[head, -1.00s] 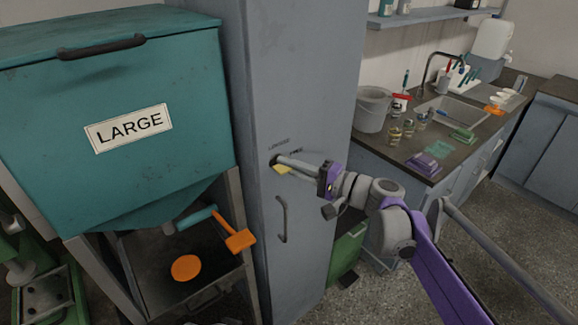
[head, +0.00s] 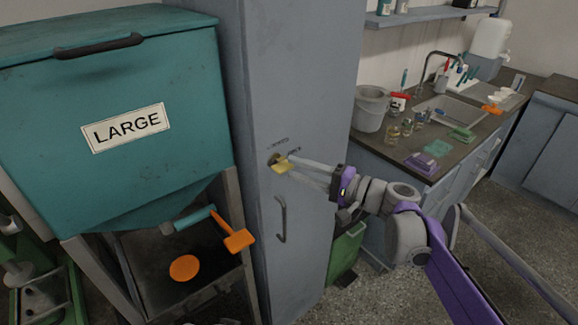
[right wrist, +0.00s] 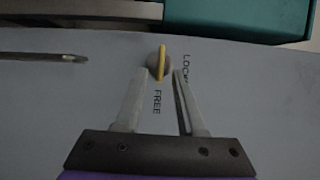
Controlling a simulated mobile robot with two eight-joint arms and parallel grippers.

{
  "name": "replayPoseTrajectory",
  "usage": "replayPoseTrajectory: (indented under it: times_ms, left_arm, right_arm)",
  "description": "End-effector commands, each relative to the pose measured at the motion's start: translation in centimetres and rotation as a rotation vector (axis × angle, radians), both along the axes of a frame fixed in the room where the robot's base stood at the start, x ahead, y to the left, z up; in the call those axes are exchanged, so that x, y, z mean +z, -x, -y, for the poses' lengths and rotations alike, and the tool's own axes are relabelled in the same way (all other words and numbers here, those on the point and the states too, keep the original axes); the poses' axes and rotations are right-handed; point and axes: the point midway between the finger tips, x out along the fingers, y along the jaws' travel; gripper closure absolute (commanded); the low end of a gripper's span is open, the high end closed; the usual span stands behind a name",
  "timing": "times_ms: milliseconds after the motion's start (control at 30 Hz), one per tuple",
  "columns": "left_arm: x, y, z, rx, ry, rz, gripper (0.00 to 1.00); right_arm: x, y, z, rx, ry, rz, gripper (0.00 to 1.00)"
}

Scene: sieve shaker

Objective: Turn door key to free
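A yellow key (head: 282,164) sits in the round lock on the tall grey cabinet door (head: 295,95). The right wrist view shows the key (right wrist: 162,62) edge-on, upright in the picture, in line with the word FREE (right wrist: 157,102) below it. The word LOCKED (right wrist: 186,68) is to its right and partly covered by a finger. My right gripper (head: 290,168) is open in front of the lock. In the right wrist view its fingertips (right wrist: 160,73) are apart, one on each side of the key, with gaps between. My left gripper is not in view.
A dark door handle (head: 281,219) is below the lock. A teal bin marked LARGE (head: 128,127) stands left of the cabinet, with an orange-handled tool (head: 238,240) under it. A counter with a sink (head: 447,110) and a green bin (head: 345,252) are at the right.

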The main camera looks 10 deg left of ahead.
Motion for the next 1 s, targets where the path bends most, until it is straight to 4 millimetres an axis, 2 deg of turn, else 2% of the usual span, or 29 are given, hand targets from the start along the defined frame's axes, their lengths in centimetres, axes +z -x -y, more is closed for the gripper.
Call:
replayPoseTrajectory:
  times_ms: [33, 200, 400, 1000]
  left_arm:
    - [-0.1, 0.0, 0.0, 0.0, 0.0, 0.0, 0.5]
    - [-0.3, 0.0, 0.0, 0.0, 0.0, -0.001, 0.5]
    - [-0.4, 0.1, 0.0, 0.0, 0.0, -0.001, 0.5]
    - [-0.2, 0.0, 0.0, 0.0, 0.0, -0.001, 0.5]
  right_arm:
    - [-0.1, 0.2, 1.3, -0.006, 0.001, 0.0, 0.61]
    - [-0.1, 1.1, 4.5, -0.005, 0.001, 0.0, 0.61]
    - [-0.1, 1.8, 6.9, -0.004, 0.0, 0.0, 0.61]
    - [-0.3, 2.5, 7.3, -0.002, 0.023, -0.002, 0.61]
